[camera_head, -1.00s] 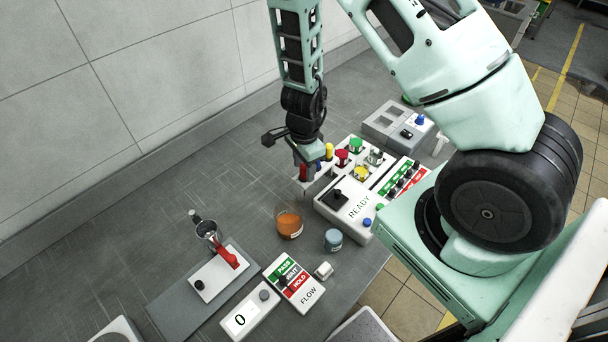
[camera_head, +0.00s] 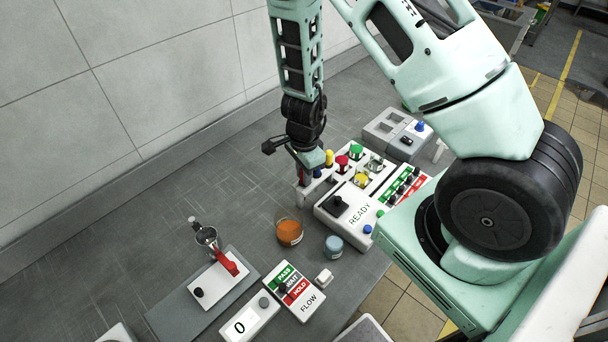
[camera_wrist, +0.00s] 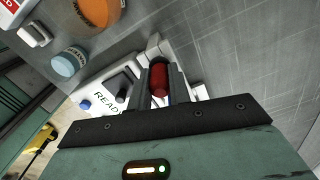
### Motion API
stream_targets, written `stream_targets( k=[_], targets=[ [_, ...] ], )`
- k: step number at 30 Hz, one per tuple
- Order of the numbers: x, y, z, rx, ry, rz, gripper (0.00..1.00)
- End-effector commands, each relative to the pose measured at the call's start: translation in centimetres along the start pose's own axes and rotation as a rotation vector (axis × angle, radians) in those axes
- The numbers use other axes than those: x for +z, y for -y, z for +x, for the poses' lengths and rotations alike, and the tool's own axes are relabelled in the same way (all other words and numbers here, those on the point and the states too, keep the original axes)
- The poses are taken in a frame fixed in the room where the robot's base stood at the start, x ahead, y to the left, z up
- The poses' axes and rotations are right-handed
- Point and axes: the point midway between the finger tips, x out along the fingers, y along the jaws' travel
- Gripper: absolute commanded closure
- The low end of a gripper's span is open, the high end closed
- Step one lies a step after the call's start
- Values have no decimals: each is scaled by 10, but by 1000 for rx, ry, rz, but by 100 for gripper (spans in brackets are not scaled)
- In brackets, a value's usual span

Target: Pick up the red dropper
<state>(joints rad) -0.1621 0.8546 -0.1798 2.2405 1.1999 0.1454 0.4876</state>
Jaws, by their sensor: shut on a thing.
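The red dropper (camera_wrist: 159,80) shows in the wrist view between the two dark fingers of my gripper (camera_wrist: 160,72). The fingers are closed on its sides. In the head view my gripper (camera_head: 304,175) points down at the left end of the white READY console (camera_head: 329,214). There only a small red part of the dropper (camera_head: 303,174) shows beside the fingers. The dropper's lower end is hidden, so I cannot tell whether it still rests in a holder.
Yellow, red and green knobs stand close to the right of my gripper on the console. An orange jar (camera_head: 290,232) and a blue jar (camera_head: 333,245) stand in front. The grey bench (camera_head: 130,235) is clear to the left; the tiled wall (camera_head: 150,70) rises behind.

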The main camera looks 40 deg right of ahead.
Motion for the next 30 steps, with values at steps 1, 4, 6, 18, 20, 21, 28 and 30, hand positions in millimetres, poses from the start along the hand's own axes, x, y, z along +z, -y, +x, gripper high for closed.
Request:
stream_targets(
  k=[1,4,6,18,20,21,28,30],
  targets=[
    [1,0,-7,-2,-1,-5,100],
    [1,0,-22,-2,-1,-5,100],
    [1,0,-32,-2,-1,-5,100],
    [1,0,-82,0,0,-3,100],
    [0,0,-87,-1,-1,-2,100],
    [1,0,-90,0,0,-2,100],
    [0,0,-108,2,0,0,100],
    [0,0,-113,2,0,0,100]
  ],
)
